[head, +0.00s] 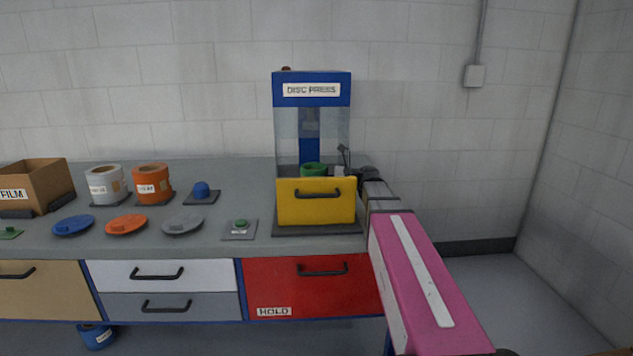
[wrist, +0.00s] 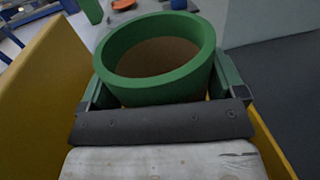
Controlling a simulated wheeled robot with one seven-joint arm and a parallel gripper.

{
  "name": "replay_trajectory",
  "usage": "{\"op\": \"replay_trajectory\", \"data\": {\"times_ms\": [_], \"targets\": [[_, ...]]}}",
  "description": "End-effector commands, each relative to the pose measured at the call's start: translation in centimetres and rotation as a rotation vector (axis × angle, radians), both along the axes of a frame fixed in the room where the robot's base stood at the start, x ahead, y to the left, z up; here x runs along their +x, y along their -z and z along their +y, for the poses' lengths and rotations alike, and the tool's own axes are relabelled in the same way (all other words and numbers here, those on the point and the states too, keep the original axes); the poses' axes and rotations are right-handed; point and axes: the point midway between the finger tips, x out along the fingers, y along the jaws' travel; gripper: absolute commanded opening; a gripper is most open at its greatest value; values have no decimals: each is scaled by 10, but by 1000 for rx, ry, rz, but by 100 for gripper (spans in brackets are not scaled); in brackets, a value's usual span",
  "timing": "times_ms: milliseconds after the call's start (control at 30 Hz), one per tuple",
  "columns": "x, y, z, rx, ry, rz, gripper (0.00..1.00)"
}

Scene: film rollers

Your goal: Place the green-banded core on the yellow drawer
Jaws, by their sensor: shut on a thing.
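The green-banded core (head: 313,169) shows just above the back of the yellow drawer's front; its lower part is hidden in the head view. In the wrist view the core (wrist: 155,32) is a green ring with a brown inside. My gripper (head: 336,170) is shut on the core, with a finger on each side in the wrist view (wrist: 165,85). The yellow drawer (head: 316,213) sits at the base of the disc press, and its yellow walls (wrist: 38,85) lie on both sides of my gripper. I cannot tell whether the core touches the drawer floor.
The disc press (head: 312,90) stands behind the drawer. Left on the bench are an orange roll (head: 151,184), a grey roll (head: 107,186), a cardboard film box (head: 45,183), several coloured discs and a green button (head: 241,224). A red hold drawer (head: 300,285) is below.

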Motion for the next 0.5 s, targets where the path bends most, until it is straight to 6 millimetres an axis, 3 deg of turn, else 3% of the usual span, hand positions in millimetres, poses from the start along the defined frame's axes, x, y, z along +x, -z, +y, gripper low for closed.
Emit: {"op": "replay_trajectory", "data": {"times_ms": [100,467,500], "targets": [[0,11,0,1,0,0,58],[0,14,0,1,0,0,58],[0,14,0,0,0,-1,100]]}}
